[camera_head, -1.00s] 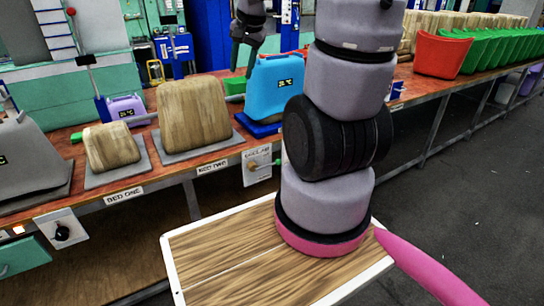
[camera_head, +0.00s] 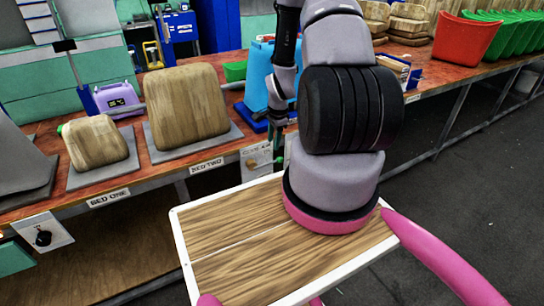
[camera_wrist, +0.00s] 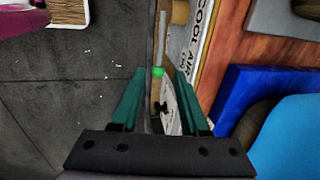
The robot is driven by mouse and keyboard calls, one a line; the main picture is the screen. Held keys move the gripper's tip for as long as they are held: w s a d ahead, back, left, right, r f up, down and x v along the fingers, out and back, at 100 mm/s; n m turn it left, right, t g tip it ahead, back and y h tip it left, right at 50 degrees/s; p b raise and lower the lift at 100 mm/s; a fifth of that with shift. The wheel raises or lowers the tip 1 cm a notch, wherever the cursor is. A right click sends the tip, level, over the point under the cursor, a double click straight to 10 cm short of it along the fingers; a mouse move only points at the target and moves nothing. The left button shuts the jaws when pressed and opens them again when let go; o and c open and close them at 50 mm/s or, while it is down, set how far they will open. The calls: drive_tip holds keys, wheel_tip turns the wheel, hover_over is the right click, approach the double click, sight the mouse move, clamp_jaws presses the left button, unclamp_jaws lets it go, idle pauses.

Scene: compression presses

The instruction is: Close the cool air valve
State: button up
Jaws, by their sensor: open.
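The cool air valve sits on a white panel (camera_head: 254,165) on the bench's front edge, partly hidden behind my arm in the head view. In the wrist view its panel (camera_wrist: 192,62) carries the words COOL AIR and a brass fitting (camera_wrist: 180,11). A thin grey lever (camera_wrist: 163,36) with a green end (camera_wrist: 158,71) extends from the fitting. My gripper (camera_wrist: 158,78) is open, with teal fingers on either side of the green end. I cannot tell whether either finger touches it. In the head view the gripper (camera_head: 279,153) is low beside the panel.
A small black knob (camera_wrist: 161,106) shows between the fingers. A blue base (camera_head: 258,117) under a light-blue case (camera_head: 258,78) stands on the bench close to my gripper. Two wooden-looking cases (camera_head: 186,103) rest on grey mats to the left. The grey floor (camera_head: 465,180) at right is open.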

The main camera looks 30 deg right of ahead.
sight(271, 163)
drive_tip(key=f, duration=0.3)
drive_tip(key=w+f, duration=0.1)
drive_tip(key=f, duration=0.3)
drive_tip(key=w+f, duration=0.1)
drive_tip(key=f, duration=0.2)
drive_tip(key=shift+f, duration=0.15)
clamp_jaws()
idle(1.1)
